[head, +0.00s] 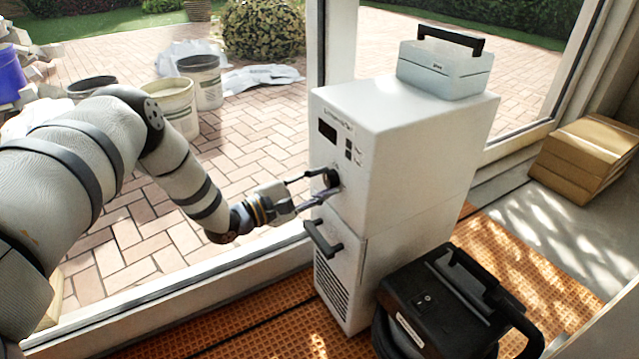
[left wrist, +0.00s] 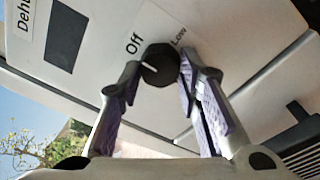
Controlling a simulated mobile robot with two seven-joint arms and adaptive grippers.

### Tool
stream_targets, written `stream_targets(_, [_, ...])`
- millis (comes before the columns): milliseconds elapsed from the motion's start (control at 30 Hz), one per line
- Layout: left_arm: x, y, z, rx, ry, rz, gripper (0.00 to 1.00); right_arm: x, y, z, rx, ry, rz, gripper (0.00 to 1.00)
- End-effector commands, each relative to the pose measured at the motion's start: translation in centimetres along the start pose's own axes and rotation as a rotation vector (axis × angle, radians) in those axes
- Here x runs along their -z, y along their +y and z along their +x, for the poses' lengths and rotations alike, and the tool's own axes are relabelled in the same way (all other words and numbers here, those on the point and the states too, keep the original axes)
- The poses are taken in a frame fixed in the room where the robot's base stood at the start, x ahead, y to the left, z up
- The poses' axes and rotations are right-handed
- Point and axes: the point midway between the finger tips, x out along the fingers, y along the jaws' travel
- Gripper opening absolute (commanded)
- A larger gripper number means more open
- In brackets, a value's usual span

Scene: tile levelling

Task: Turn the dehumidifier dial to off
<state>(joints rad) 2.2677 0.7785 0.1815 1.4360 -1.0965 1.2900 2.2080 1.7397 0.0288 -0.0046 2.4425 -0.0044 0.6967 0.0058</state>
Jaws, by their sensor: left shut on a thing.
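The white dehumidifier (head: 405,150) stands upright by the glass door, with a dark display and a black dial (head: 331,178) on its front. My left gripper (head: 318,186) reaches in from the left, with its fingers at the dial. In the left wrist view the round black dial (left wrist: 160,65) sits between the purple-padded fingers of my left gripper (left wrist: 158,78), which is shut on it. The printed word "Off" is above left of the dial and "Low" above right. A pale pointer line shows on the dial's left side, below "Off". My right gripper is out of view.
A black bar handle (head: 322,240) sticks out below the dial. A black vacuum-like machine (head: 445,305) stands in front at right. A grey case (head: 445,68) lies on the dehumidifier. Cardboard boxes (head: 590,155) are at far right; buckets (head: 175,105) stand outside behind my arm.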

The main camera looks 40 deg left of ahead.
Motion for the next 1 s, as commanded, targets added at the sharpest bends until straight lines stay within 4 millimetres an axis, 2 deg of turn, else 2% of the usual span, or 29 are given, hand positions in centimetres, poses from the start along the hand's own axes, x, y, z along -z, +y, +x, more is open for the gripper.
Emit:
stream_targets(533, [-0.09,-0.22,-0.04,0.007,-0.001,-0.025,0.04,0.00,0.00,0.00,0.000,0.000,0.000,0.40])
stream_targets(567, [-0.09,-0.22,-0.04,0.007,-0.001,-0.025,0.34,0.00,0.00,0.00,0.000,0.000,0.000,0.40])
stream_targets(633, [-0.08,-0.20,-0.04,0.007,-0.001,-0.025,0.49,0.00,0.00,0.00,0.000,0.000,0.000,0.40])
stream_targets(900, [-0.04,-0.07,-0.03,0.004,0.000,-0.023,0.52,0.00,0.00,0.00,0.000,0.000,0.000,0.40])
stream_targets(1000, [0.07,-0.01,-0.71,0.003,0.003,-0.023,0.52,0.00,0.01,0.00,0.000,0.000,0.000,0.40])
